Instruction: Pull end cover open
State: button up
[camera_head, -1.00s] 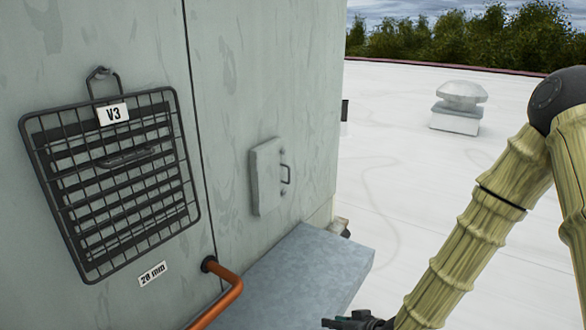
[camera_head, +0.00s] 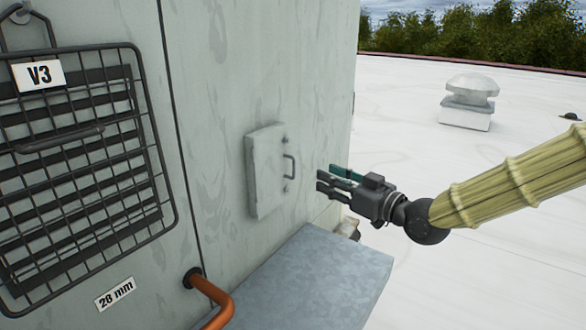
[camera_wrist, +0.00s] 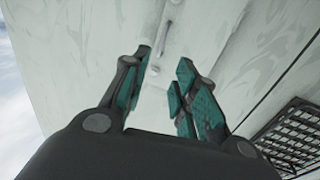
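The end cover (camera_head: 265,172) is a small pale grey panel, closed against the cooler wall, with a dark bar handle (camera_head: 290,166) near its right edge. My gripper (camera_head: 325,178) is to the right of the handle and apart from it, with its fingers pointing left toward the wall. In the wrist view my gripper (camera_wrist: 162,88) is open, with teal pads on its fingers and nothing between them. The handle (camera_wrist: 164,38) shows beyond the fingertips there, toward the top. The cover is only partly visible in that view.
A grey metal ledge (camera_head: 310,275) juts out below the cover. An orange pipe (camera_head: 212,292) stands at its left. A wire grille marked V3 (camera_head: 80,170) hangs on the wall at left. A roof vent (camera_head: 470,100) stands far off. The white roof at right is open.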

aim_at(278, 174)
jog(key=p+x, duration=0.3)
jog(key=x, duration=0.8)
jog(key=shift+w+r, duration=0.15)
jog(key=shift+r, duration=0.1)
jog(key=shift+a, duration=0.1)
jog(key=shift+c, duration=0.2)
grip_shut()
